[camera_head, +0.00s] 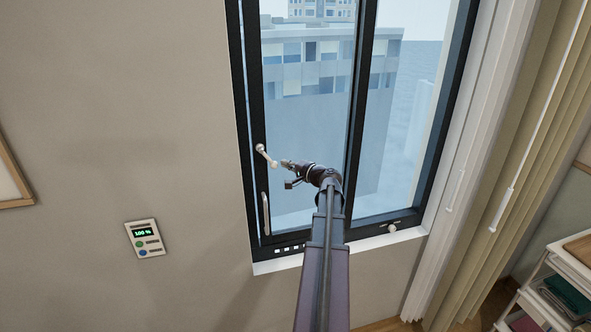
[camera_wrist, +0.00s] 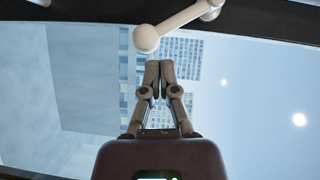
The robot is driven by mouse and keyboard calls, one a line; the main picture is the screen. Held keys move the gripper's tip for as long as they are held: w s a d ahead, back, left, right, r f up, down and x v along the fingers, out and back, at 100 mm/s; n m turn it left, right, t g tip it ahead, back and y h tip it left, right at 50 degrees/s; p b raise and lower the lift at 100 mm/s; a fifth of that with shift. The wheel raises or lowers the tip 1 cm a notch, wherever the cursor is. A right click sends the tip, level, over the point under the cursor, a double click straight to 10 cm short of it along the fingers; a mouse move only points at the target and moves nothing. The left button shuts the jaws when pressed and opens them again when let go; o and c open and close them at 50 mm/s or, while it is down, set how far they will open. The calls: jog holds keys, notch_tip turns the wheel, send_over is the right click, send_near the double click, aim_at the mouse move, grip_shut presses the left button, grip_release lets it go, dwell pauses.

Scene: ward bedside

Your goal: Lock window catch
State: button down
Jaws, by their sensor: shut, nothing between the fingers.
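The window catch (camera_head: 266,155) is a pale lever on the window's dark left frame. It slants down to the right from its pivot, and its free end lies over the glass. In the wrist view the catch (camera_wrist: 180,24) crosses the top, with its round end knob just above my fingertips. My gripper (camera_head: 284,163) is shut and empty, just right of the catch's free end. In the wrist view my gripper (camera_wrist: 159,68) has its two fingertips together, with a small gap seen between them and the knob. I cannot tell the gap's depth.
A vertical pale handle (camera_head: 265,213) is on the frame below the catch. A small knob (camera_head: 393,228) sits at the lower right of the frame. A wall panel (camera_head: 145,238) reads 100 %. Blinds (camera_head: 513,150) hang at right, above a shelf cart (camera_head: 555,285).

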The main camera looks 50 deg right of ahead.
aim_at(267, 157)
jog(key=shift+w+a+f, duration=0.1)
jog(key=shift+w+a, duration=0.3)
jog(key=shift+w, duration=0.35)
jog(key=shift+w+a+f, duration=0.1)
jog(key=shift+w+a, duration=0.35)
jog(key=shift+w, duration=0.3)
jog(key=shift+w+a+f, duration=0.1)
jog(key=shift+w+a, duration=0.3)
jog(key=shift+w, duration=0.35)
jog(key=shift+f+b, duration=0.1)
jog(key=shift+b, duration=0.3)
jog(key=shift+w+a+f+m+b, duration=0.15)
jog(key=shift+w+a+m+b, duration=0.2)
jog(key=shift+b, duration=0.1)
jog(key=shift+w+a, duration=0.15)
jog(key=shift+a, duration=0.1)
jog(key=shift+d, duration=0.15)
